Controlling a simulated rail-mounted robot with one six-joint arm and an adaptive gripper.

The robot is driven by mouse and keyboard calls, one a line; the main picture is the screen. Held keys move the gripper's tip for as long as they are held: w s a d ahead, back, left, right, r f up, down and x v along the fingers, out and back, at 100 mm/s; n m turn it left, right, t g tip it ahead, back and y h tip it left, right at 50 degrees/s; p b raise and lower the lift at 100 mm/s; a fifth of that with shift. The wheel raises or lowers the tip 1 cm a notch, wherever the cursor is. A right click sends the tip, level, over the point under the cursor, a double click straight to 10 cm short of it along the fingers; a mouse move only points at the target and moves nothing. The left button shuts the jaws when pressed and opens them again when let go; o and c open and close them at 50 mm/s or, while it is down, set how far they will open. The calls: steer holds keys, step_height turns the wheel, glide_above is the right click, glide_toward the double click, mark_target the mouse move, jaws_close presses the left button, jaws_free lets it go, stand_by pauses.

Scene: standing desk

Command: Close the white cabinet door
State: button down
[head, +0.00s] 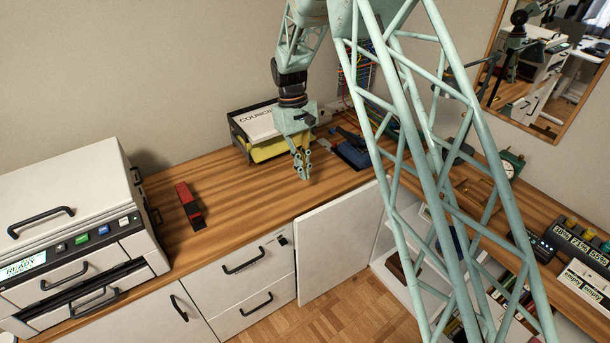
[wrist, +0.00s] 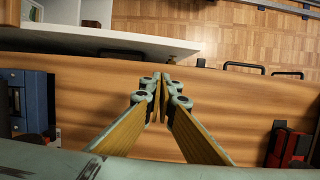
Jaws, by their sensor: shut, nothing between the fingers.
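The white cabinet door (head: 340,250) is a plain white panel below the desk's front edge, between the drawers and the open shelves. In the wrist view the white door (wrist: 110,40) shows as a pale strip slanting along the desk's front edge. How far it stands open is hard to tell. My gripper (head: 303,172) points down over the wooden desktop, behind the desk's front edge and apart from the door. In the wrist view my gripper (wrist: 163,80) has its fingertips together with nothing between them.
A black tray with papers (head: 262,130) and a dark blue item (head: 352,152) stand near my gripper. A red stapler-like item (head: 188,204) lies to the left, beside a white machine (head: 75,225). White drawers (head: 243,262) are left of the door, and the floor (head: 330,318) before them is clear.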

steer(key=b+x, duration=0.1)
steer(key=x, duration=0.8)
steer(key=shift+s+b, duration=0.1)
steer(key=shift+b, duration=0.2)
steer(key=shift+s+d+b, duration=0.2)
steer(key=shift+s+d, duration=0.4)
steer(key=shift+s, duration=0.15)
steer(key=shift+s+d+b, duration=0.2)
steer(key=shift+s+d, duration=0.4)
steer(key=shift+s, duration=0.2)
steer(key=shift+r, duration=0.1)
steer(key=shift+s, duration=0.15)
